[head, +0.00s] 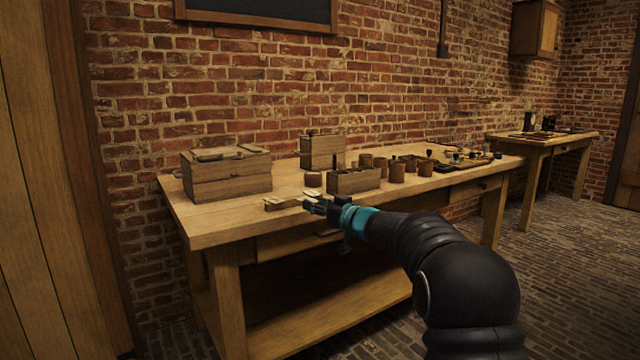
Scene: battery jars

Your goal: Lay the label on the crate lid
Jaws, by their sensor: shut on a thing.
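A wooden crate (228,182) stands at the left end of the workbench. Its lid (185,157) is on top, with small fittings or strips on it that are too small to make out. My gripper (305,204) is at the bench's front edge, to the right of the crate and lower in the picture. It is shut on a small pale flat piece (282,203), which looks like the label and sticks out to the left of the fingers. The piece is apart from the crate. Whether it touches the bench top, I cannot tell.
Behind my gripper are a small wooden box (354,181), a taller box (322,152) and several brown jars (397,172). Small parts lie at the bench's right end (466,160). Bare bench top (225,220) lies in front of the crate. A brick wall stands behind.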

